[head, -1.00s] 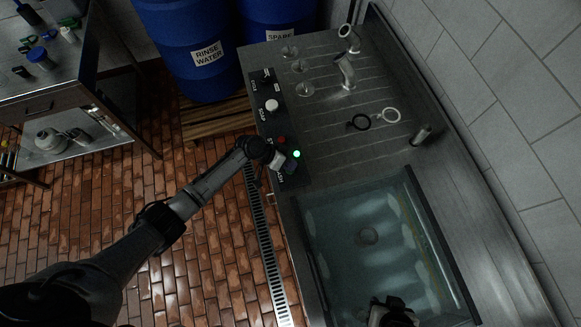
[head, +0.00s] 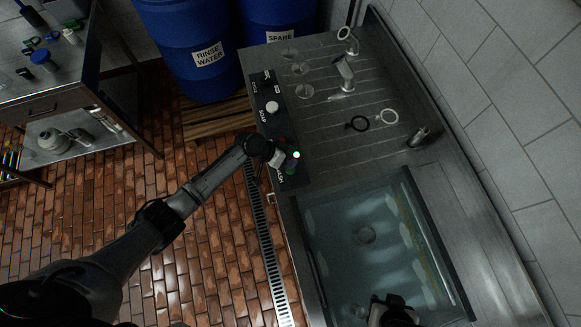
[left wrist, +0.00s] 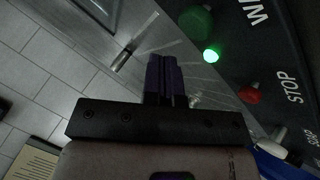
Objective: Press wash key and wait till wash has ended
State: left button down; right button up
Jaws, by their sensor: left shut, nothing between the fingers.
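The green wash key (left wrist: 196,22) sits on the dark control panel (left wrist: 240,50), beside a label that is cut off. A lit green lamp (left wrist: 210,55) is next to it and also glows in the head view (head: 296,155). The WASH label (head: 284,180) shows at the panel's near end. My left gripper (head: 289,163) is over this end of the panel. In the left wrist view its fingers (left wrist: 165,78) are shut and empty, and appear apart from the key. My right gripper (head: 392,308) is at the bottom edge over the basin, its jaw state unclear.
A red stop button (left wrist: 250,94) and a white soap knob (head: 272,107) are farther along the panel. A glassy-covered basin (head: 412,190) lies to the right. Blue barrels (head: 190,45) stand behind.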

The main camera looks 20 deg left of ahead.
pick_arm(q)
jog(key=shift+r+p, duration=1.2)
jog(key=shift+r, duration=0.6)
